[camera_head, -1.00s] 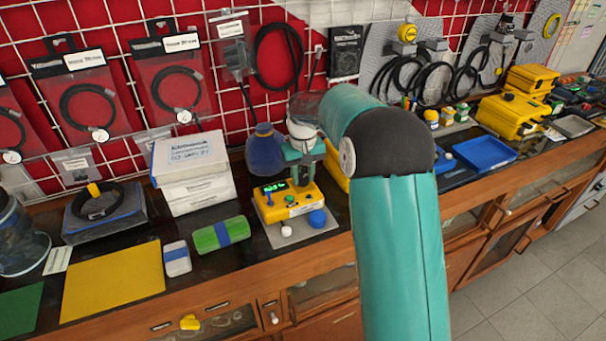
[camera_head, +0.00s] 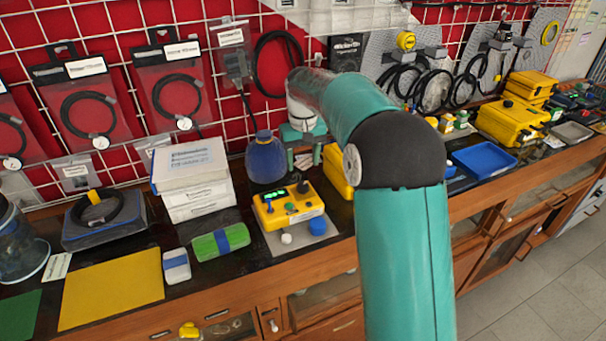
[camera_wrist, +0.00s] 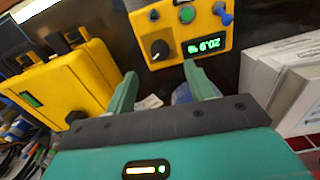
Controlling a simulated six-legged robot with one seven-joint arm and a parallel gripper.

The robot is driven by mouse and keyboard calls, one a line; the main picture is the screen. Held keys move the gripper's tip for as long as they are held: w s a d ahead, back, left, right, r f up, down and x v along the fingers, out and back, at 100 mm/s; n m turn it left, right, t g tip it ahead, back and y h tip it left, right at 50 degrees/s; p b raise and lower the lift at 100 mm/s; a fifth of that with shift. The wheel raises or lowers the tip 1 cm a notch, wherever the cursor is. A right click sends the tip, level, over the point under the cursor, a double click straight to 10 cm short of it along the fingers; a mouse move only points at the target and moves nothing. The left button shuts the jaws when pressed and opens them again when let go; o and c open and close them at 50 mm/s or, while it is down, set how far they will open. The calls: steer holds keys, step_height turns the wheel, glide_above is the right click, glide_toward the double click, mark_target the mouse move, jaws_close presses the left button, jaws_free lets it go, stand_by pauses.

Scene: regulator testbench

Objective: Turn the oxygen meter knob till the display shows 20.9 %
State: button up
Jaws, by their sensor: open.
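The yellow oxygen meter (camera_head: 289,204) sits on a light mat on the bench. Its black knob (camera_head: 302,187) stands at the back right of its top face. In the wrist view the knob (camera_wrist: 158,48) is bare, with a white pointer line. The lit green display (camera_wrist: 202,47) appears upside down there and reads 20.9 %. A green button (camera_wrist: 187,14) and a blue toggle (camera_wrist: 224,14) are on the same face. My gripper (camera_wrist: 165,88) is open and empty, its fingers apart from the knob. In the head view my gripper (camera_head: 303,150) is above and behind the meter.
A blue flask (camera_head: 266,160) stands just behind the meter. Another yellow device (camera_wrist: 62,85) is close by.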

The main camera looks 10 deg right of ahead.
step_height(320, 180, up, 6)
steer(key=shift+f, duration=0.1)
stand_by(0.4)
steer(key=s+r+t, duration=0.1)
steer(key=s+r, duration=0.3)
steer(key=s, duration=0.4)
steer(key=s+r+t, duration=0.2)
steer(key=s+r, duration=0.1)
steer(key=s, duration=0.6)
steer(key=s+f+m+t, duration=0.1)
steer(key=s+f, duration=0.5)
steer(key=s, duration=1.2)
steer(key=shift+s+t, duration=0.25)
steer(key=shift+t, duration=0.55)
steer(key=shift+d+f, duration=0.1)
steer(key=shift+c, duration=0.4)
